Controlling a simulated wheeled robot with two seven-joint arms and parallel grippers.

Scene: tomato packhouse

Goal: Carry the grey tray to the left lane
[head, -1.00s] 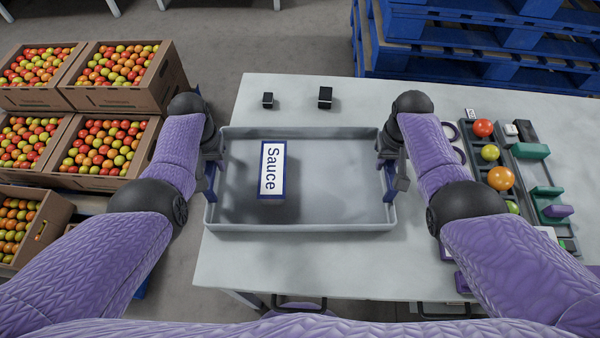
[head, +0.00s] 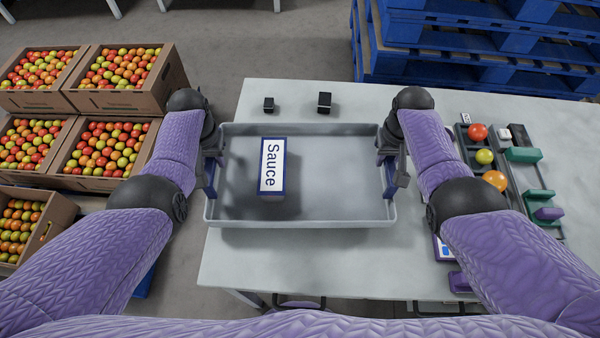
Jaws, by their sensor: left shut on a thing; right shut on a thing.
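The grey tray (head: 330,219) is between my two arms over the left part of the table. A shadow lies on the table below its front rim, so it appears slightly raised and roughly level. A blue-edged box with a white label reading "Sauce" (head: 272,166) is in its left half. My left gripper (head: 212,175) is shut on the tray's left end. My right gripper (head: 388,174) is shut on its right end. The fingertips are partly hidden by the wrists and rim. I cannot make out a marked left lane.
The pale table (head: 400,262) has two small black blocks (head: 324,103) behind the tray. Right of my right arm are dark trays (head: 470,150) with tomatoes and coloured pieces. Cardboard boxes of tomatoes (head: 120,100) stand at left, beyond a floor gap. Blue pallets (head: 450,65) stand behind.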

